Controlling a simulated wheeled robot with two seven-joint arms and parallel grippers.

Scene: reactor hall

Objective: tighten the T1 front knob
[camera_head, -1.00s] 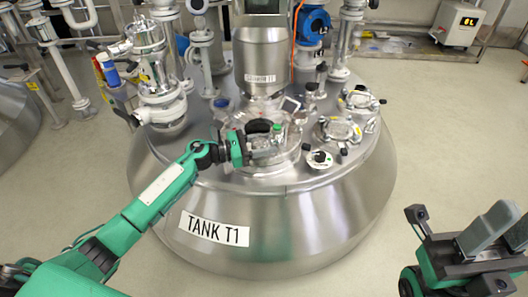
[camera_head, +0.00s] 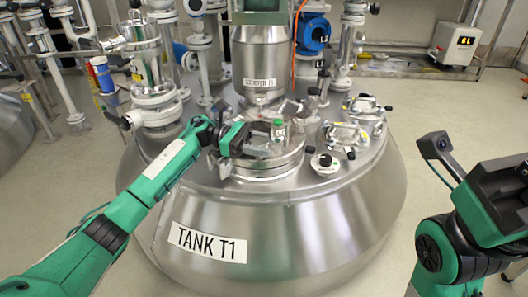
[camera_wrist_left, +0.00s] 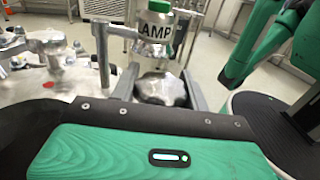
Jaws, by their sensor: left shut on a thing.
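Tank T1 (camera_head: 290,235) is a large steel vessel in the middle of the head view. Its round front hatch (camera_head: 262,170) is on top. My left gripper (camera_head: 264,143) lies low over this hatch, its arm coming from the left. In the left wrist view, its two grey fingers flank a lobed metal knob (camera_wrist_left: 162,90), and it is shut on it. The fingers and wrist hide most of the knob in the head view. My right gripper (camera_head: 497,200) is at the right edge, away from the tank; its fingertips are out of view.
A green-capped metal piece (camera_wrist_left: 156,30) marked "AMP" stands just beyond the knob. A round dial-like fitting (camera_head: 325,162) and smaller hatches (camera_head: 345,135) are to the right of the front hatch. The hopper (camera_head: 259,60) rises behind.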

